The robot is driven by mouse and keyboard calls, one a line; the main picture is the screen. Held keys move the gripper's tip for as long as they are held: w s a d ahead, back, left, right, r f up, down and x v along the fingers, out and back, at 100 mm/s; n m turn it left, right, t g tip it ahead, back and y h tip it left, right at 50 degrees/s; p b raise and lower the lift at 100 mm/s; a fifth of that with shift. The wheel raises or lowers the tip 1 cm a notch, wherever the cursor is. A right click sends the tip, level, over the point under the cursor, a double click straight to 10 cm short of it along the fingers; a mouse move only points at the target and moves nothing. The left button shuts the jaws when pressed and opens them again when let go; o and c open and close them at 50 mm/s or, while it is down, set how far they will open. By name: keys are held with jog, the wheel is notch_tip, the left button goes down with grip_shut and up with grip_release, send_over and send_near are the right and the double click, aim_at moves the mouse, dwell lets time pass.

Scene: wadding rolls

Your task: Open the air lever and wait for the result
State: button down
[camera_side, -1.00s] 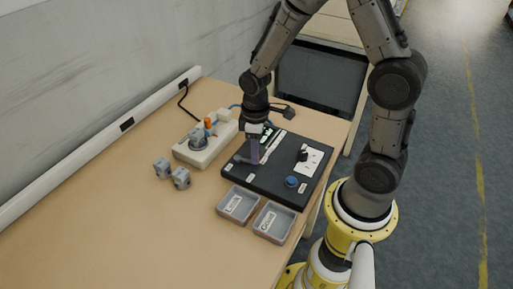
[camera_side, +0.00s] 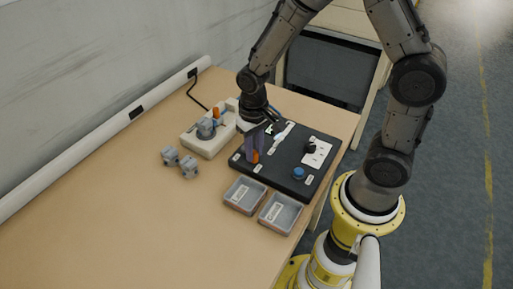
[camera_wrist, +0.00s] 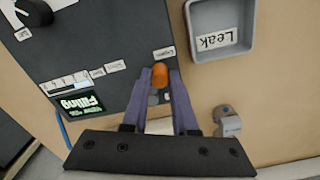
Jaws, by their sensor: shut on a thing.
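The air lever's orange handle (camera_wrist: 159,75) stands at the panel's edge in the wrist view, between my fingertips. It also shows low between my fingers in the side view (camera_side: 255,157). My gripper (camera_wrist: 160,84) is shut on it, with purple fingers on both sides; in the side view my gripper (camera_side: 253,151) is at the left part of the black panel (camera_side: 279,178). The panel's small display (camera_wrist: 80,104) reads "Filling". A grey fitting (camera_side: 206,128) sits in the white fixture (camera_side: 204,147), beside an upright orange piece (camera_side: 216,113). The lever's base is partly hidden.
Two grey fittings (camera_side: 188,167) stand loose on the table left of the panel. The Leak tray (camera_side: 233,204) and a second tray (camera_side: 267,221) lie in front, both seemingly empty. A black knob (camera_side: 310,147) and blue button (camera_side: 299,173) are on the panel. The near-left table is clear.

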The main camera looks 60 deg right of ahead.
jog(key=shift+w+a+r, duration=0.1)
dwell(0.4)
jog(key=c, duration=0.7)
grip_release()
notch_tip(320, 180, up, 14)
jog(key=shift+f, duration=0.15)
jog(key=s+d+r+t, duration=0.1)
jog(key=s+r+t, duration=0.3)
jog(key=s+r, duration=0.35)
jog(key=shift+s+d+f+n+t, duration=0.2)
jog(key=shift+s+n, duration=0.45)
jog(key=shift+s, duration=0.5)
jog(key=shift+s+a+f+n+t, duration=0.1)
jog(key=shift+s+n+t, duration=0.25)
jog(key=shift+s+n, duration=0.6)
jog(key=shift+s+d+f+n+t, duration=0.1)
jog(key=shift+s+n+t, duration=0.25)
jog(key=shift+s, duration=1.05)
